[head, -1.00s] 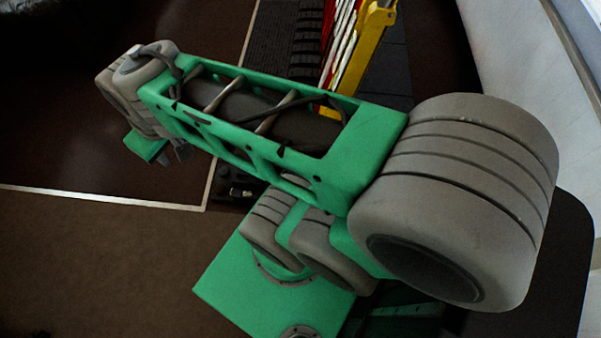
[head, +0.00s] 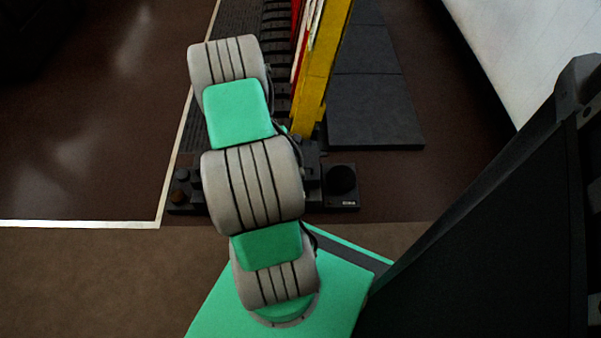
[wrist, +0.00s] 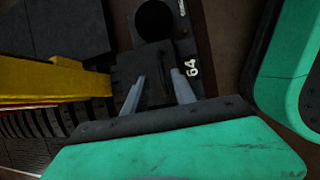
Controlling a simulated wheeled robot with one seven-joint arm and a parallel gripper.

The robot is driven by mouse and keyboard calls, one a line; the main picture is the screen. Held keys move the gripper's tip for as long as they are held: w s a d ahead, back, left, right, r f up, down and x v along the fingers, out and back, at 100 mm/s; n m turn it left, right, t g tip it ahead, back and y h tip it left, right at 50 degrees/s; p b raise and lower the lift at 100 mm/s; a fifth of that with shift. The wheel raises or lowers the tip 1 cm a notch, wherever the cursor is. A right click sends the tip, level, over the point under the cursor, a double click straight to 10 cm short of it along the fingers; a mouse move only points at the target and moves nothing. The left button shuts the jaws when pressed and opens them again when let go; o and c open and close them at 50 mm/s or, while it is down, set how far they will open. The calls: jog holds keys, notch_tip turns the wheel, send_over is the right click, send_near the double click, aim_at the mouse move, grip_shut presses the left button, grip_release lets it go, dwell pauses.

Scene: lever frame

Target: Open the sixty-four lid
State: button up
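The dark block marked with a white 64 (wrist: 150,62) lies in the wrist view just beyond my fingers, its number at the right. My gripper (wrist: 158,78) is open, its two grey fingers apart and pointing at this block. A dark upright part shows between the fingers; I cannot tell whether they touch it or where the lid's edge is. In the head view my arm hides my gripper and most of this block.
A dark block with a round black knob (head: 342,180) sits beside the 64 block. A yellow frame post (head: 322,75) rises behind the row. Further small dark units (head: 186,188) stand left of my arm. Dark floor mats (head: 372,105) lie behind, right.

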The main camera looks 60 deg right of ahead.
aim_at(303, 168)
jog(key=b+x, duration=0.3)
jog(key=x, duration=0.3)
jog(key=shift+f, duration=0.25)
jog(key=shift+c, duration=0.2)
grip_shut()
dwell(0.8)
